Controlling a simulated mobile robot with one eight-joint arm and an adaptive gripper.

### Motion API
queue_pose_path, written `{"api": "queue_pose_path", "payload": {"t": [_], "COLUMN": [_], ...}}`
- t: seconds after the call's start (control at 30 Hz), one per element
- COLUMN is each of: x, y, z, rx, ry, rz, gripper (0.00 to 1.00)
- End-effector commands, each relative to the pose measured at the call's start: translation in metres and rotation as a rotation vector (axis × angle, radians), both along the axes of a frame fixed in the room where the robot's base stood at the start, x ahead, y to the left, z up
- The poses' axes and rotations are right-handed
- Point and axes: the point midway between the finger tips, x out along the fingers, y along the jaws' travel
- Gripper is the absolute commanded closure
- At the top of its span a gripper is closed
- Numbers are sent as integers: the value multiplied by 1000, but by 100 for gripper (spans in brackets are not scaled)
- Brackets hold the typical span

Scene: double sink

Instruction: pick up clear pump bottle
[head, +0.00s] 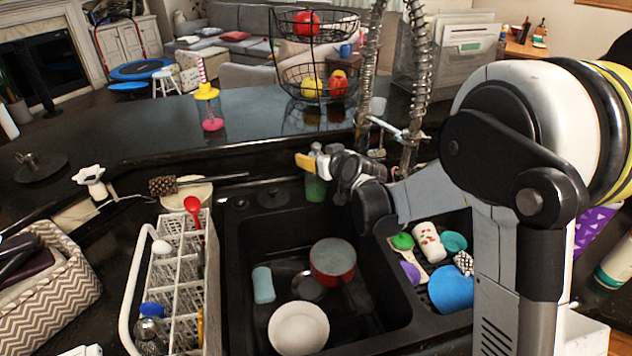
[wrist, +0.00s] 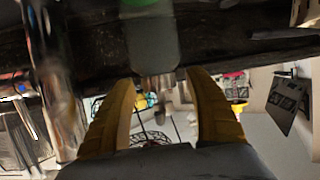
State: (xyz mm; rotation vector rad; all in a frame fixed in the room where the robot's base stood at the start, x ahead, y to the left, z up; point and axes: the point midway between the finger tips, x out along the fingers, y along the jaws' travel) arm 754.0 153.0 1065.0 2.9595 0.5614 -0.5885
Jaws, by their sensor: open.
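A clear bottle with green liquid (head: 315,188) stands upright at the back edge of the sink. Its top is partly hidden by my gripper (head: 306,162), which reaches in from the right at the height of the bottle's upper part. In the wrist view, which looks upside down, the clear bottle (wrist: 152,45) is just past the tips of my gripper (wrist: 160,85), roughly in line with the gap. The yellow fingers are spread apart with nothing between them. I cannot tell whether a finger touches the bottle.
The coiled faucet (head: 415,75) rises close to the right of the bottle. A red pot (head: 333,258) and white bowl (head: 298,328) are in the sink (head: 255,235). A white dish rack (head: 180,270) stands left. A wire fruit basket (head: 290,75) stands on the raised counter behind.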

Motion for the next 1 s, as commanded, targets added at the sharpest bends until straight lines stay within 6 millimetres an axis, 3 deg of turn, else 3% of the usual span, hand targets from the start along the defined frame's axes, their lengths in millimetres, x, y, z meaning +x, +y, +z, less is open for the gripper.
{"api": "queue_pose_path", "payload": {"t": [0.03, 0.23, 0.67, 1.0], "x": [0, 0, 0, 0], "y": [0, 0, 0, 0], "z": [0, 0, 5, 71], "rx": [0, 0, 0, 0], "ry": [0, 0, 0, -1], "rz": [0, 0, -1, -1], "gripper": [39, 100, 100, 100]}}
